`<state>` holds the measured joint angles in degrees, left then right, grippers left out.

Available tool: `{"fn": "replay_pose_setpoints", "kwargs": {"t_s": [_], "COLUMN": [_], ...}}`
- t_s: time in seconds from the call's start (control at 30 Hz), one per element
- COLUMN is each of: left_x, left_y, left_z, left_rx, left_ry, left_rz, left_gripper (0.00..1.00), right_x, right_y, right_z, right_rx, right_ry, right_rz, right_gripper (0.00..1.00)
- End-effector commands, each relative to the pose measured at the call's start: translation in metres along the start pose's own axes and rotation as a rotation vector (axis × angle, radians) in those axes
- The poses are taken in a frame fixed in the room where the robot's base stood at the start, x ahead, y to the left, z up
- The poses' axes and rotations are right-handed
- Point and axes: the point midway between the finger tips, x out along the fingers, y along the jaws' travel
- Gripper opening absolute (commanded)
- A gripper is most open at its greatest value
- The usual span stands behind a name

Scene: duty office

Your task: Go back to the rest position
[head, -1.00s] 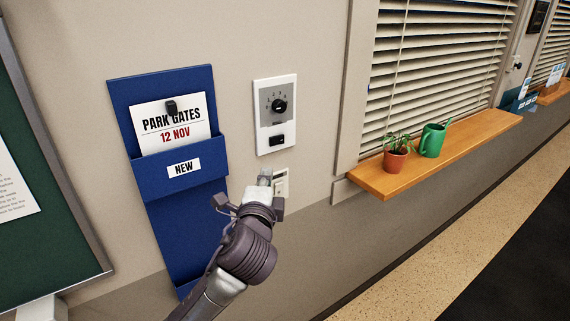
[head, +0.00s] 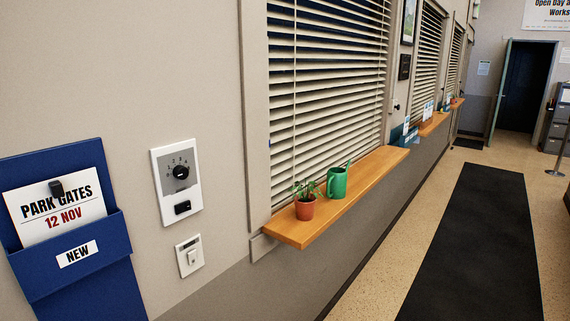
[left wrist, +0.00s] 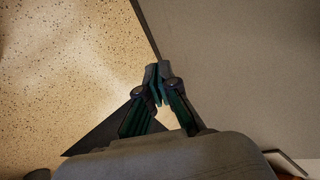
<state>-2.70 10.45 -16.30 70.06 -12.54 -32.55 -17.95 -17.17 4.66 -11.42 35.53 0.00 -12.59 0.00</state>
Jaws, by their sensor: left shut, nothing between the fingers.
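My left gripper (left wrist: 157,84) shows in the left wrist view with its fingertips together and nothing between them. It points over the speckled floor (left wrist: 60,70) and the grey wall base (left wrist: 240,70), apart from any object. No arm or gripper shows in the head view now. My right gripper is out of view.
On the wall hang a blue notice holder (head: 80,262) with a PARK GATES card (head: 62,207), a dial panel (head: 176,182) and a switch (head: 189,256). A wooden sill (head: 345,205) bears a potted plant (head: 305,207) and a green can (head: 337,183). A dark mat (head: 480,250) lies on open floor.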

Motion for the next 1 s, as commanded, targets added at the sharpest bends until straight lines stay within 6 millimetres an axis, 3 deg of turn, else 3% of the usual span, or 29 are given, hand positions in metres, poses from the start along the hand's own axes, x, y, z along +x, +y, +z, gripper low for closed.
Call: {"fn": "replay_pose_setpoints", "kwargs": {"t_s": [0.03,0.23,0.4,0.5,0.6,0.7,1.0], "left_x": [0.006,0.003,-0.026,-0.045,-0.059,-0.067,-0.069], "left_y": [0.032,0.146,0.234,0.270,0.293,0.305,0.306], "left_z": [0.029,0.132,0.212,0.245,0.266,0.276,0.278], "left_rx": [-0.048,-0.258,-0.428,-0.504,-0.555,-0.579,-0.584], "left_ry": [-0.036,-0.172,-0.300,-0.360,-0.401,-0.422,-0.425], "left_rz": [0.050,0.203,0.293,0.322,0.338,0.345,0.345], "left_gripper": [0.00,0.00,0.00,0.00,0.00,0.00,0.00], "right_x": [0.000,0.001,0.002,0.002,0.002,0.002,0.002], "right_y": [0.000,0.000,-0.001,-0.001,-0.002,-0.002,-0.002], "right_z": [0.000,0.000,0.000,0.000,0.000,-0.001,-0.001], "right_rx": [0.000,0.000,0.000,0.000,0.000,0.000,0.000], "right_ry": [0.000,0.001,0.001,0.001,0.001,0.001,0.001], "right_rz": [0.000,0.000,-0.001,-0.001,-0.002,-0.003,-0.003], "right_gripper": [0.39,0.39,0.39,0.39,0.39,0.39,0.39]}}
